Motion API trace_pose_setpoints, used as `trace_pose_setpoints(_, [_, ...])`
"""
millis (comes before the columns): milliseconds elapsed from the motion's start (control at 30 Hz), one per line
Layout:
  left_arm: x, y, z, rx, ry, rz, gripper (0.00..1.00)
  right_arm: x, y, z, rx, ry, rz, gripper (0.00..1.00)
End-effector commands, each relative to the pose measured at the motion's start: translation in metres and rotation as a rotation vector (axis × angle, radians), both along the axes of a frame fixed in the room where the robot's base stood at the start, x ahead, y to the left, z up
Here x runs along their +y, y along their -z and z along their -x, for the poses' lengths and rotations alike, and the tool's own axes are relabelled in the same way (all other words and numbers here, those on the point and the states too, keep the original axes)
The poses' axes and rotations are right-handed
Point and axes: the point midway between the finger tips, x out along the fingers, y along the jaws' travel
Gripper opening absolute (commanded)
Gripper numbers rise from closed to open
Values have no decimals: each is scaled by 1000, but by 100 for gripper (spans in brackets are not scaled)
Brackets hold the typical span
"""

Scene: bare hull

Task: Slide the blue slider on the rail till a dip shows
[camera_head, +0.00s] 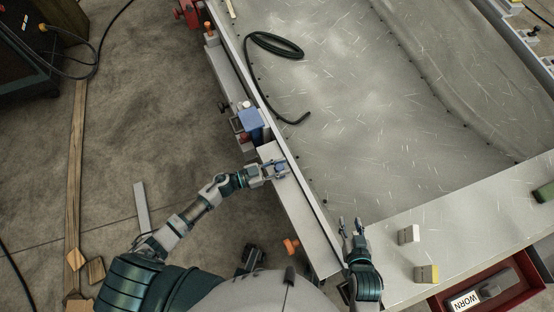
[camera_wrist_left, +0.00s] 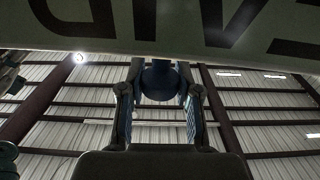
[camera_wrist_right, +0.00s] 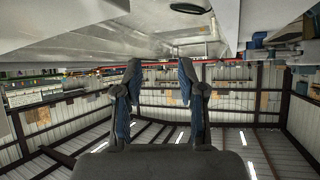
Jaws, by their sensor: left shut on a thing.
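A long pale rail (camera_head: 307,217) runs along the hull panel's left edge in the head view. A blue block (camera_head: 250,120) with a pale knob on top sits at the rail, above my left gripper (camera_head: 281,170). My left gripper is shut on a small round blue knob, which shows between its fingers in the left wrist view (camera_wrist_left: 160,80). I cannot tell whether knob and block are one slider. My right gripper (camera_head: 350,224) is open and empty near the panel's lower left corner; its fingers are apart in the right wrist view (camera_wrist_right: 160,82). No dip is discernible.
A black cable (camera_head: 275,45) lies on the scratched grey panel (camera_head: 350,90). A red tray (camera_head: 505,295) with a "WORN" label is at lower right. An orange knob (camera_head: 291,246) is below the left gripper.

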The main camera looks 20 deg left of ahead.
Motion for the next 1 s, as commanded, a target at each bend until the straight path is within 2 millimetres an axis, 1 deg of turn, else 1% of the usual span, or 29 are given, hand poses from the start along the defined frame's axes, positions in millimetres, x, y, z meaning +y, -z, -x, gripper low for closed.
trace_pose_setpoints(33, [2,4,5,8,-1,-9,0,-2,2,4,29,1,9,40])
trace_pose_setpoints(133, [0,6,7,11,-1,-9,0,-4,7,9,67,2,18,40])
trace_pose_setpoints(433, [0,8,8,13,-2,-9,0,-4,9,10,74,2,19,40])
trace_pose_setpoints(467, [0,8,8,13,-2,-9,40,-3,9,10,74,2,17,40])
trace_pose_setpoints(500, [0,8,8,13,-2,-10,50,-5,10,9,75,2,14,40])
trace_pose_setpoints(533, [0,7,8,12,-2,-9,57,-6,11,8,76,2,15,40])
trace_pose_setpoints(833, [-5,4,6,6,0,-8,58,-7,10,8,73,2,16,40])
trace_pose_setpoints(933, [-1,4,10,8,-1,-9,58,-8,9,9,72,2,14,40])
trace_pose_setpoints(1000, [7,4,15,8,-1,-10,58,-8,10,9,72,2,14,40])
